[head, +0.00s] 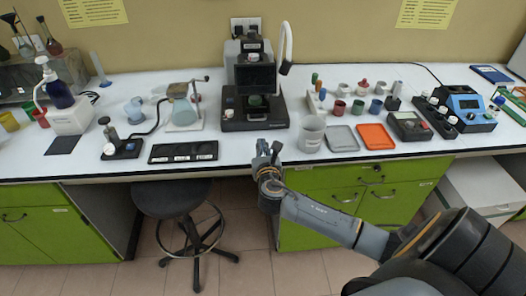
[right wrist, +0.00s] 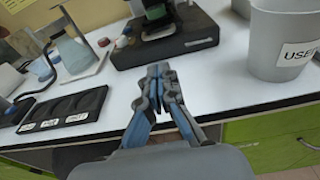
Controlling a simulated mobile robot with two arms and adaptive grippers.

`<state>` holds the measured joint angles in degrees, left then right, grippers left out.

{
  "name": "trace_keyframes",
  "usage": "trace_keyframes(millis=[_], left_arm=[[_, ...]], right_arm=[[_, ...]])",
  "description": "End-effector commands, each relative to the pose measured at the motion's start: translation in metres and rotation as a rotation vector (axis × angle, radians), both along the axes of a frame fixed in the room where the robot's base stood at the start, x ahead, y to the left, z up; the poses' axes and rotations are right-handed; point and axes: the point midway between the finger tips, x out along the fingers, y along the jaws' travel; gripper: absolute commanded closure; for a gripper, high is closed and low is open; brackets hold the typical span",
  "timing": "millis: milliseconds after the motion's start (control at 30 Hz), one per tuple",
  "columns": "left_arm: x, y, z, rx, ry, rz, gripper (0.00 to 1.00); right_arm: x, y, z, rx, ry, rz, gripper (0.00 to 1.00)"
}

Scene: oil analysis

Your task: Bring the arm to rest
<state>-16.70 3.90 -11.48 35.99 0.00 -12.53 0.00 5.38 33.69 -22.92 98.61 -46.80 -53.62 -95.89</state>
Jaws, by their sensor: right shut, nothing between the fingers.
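My right arm reaches in from the lower right of the head view. Its gripper (head: 266,150) is at the front edge of the white bench (head: 235,150), in front of the black analysis instrument (head: 256,90). In the right wrist view the gripper's fingers (right wrist: 158,72) are together, with nothing between them. They point toward the instrument's base (right wrist: 190,45) and are apart from it. My left gripper is not in view.
A grey bin labelled USED (head: 311,134) stands right of the gripper. A black slotted tray (head: 183,152) lies to the left. Grey (head: 343,138) and orange (head: 375,136) trays lie farther right. A stool (head: 172,198) stands below the bench, by green drawers (head: 325,178).

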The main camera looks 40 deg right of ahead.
Motion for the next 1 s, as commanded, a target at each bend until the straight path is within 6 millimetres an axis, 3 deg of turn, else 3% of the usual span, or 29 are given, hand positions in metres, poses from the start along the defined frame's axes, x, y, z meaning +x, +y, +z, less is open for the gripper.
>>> trace_keyframes(millis=[200,467,567,667,767,900,1000], left_arm=[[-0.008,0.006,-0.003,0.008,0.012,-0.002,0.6],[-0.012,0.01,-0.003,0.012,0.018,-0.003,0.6],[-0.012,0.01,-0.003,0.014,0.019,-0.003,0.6],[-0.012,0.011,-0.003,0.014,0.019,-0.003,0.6],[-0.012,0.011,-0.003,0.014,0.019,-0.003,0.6],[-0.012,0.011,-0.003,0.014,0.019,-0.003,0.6],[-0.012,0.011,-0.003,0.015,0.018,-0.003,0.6]], right_arm=[[-0.019,0.01,0.003,0.0,0.0,-0.001,1.0],[-0.023,0.013,0.004,0.006,-0.001,-0.002,1.0],[-0.031,0.018,-0.005,0.092,-0.009,-0.022,1.0],[-0.053,0.031,-0.023,0.325,-0.037,-0.089,1.0],[-0.09,0.052,-0.049,0.679,-0.076,-0.224,1.0],[-0.152,0.086,-0.081,1.189,-0.141,-0.514,1.0],[-0.195,0.111,-0.094,1.482,-0.188,-0.751,1.0]])
